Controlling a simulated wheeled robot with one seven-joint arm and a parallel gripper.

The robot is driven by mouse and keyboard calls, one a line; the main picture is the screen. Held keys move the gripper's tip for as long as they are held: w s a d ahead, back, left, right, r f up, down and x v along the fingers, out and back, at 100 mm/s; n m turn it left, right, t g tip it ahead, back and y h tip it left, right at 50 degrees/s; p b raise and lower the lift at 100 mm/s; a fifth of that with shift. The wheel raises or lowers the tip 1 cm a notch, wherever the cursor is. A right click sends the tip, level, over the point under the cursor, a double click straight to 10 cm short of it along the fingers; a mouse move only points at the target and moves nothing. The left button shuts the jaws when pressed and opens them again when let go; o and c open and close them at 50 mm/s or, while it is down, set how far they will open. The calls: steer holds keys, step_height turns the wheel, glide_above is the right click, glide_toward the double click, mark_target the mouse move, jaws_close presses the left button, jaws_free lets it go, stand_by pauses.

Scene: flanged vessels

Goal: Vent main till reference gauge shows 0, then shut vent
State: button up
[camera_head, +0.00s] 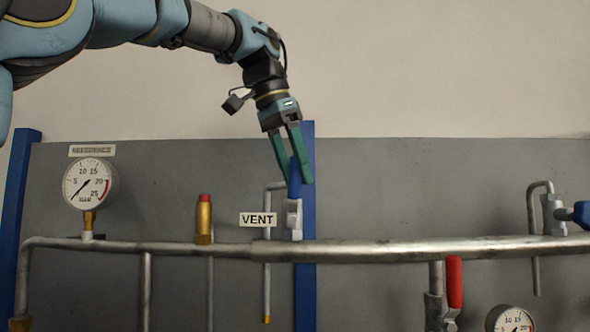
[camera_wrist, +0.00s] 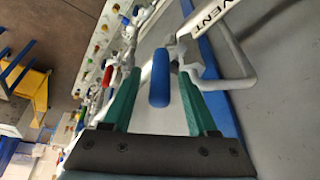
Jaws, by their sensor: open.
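My gripper (camera_head: 297,178) is open above the vent valve (camera_head: 294,218), fingers pointing down. The valve's blue handle (camera_wrist: 159,78) lies between the green fingers in the wrist view, with a gap on each side. In the head view the handle is partly hidden by the fingers and blends with a blue post. The VENT label (camera_head: 258,219) is just left of the valve. The reference gauge (camera_head: 90,184) is at far left; its needle points to the lower left, below 5, near the low end. The main (camera_head: 400,250) runs across below.
A brass fitting with a red top (camera_head: 204,220) stands on the main left of the vent. A red handle (camera_head: 454,282) hangs below it, beside a second gauge (camera_head: 510,320). Another blue-handled valve (camera_head: 555,213) is at far right. The wall above is clear.

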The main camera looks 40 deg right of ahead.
steer(key=shift+c, duration=0.3)
jaws_close()
stand_by(1.0)
